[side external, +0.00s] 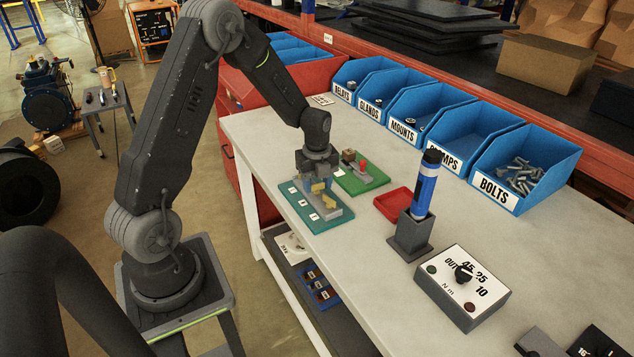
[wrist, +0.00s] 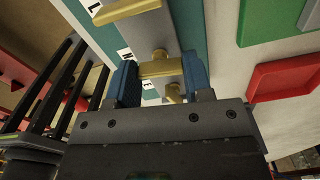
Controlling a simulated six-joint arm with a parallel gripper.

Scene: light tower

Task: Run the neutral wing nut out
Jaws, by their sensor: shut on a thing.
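A teal board (side external: 293,214) with a grey block and white letter labels lies at the table's left edge. In the wrist view, brass wing nuts stand in a row beside labels L, N and E. My gripper (wrist: 160,76) points down over the board, its blue fingers shut on the middle brass wing nut (wrist: 160,67), beside the N label (wrist: 125,53). The L wing nut (wrist: 124,11) is at the top of that view. The E wing nut (wrist: 173,93) is partly hidden by my gripper. The side view shows my gripper (side external: 320,182) low over the board, hiding the held nut.
A green board (side external: 375,184) with small parts is close behind the teal board. A red tray (side external: 390,207) lies to the right. A blue tool (side external: 425,190) stands in a grey holder (side external: 411,238), near a dial box (side external: 463,287). Labelled blue bins (side external: 500,195) line the back.

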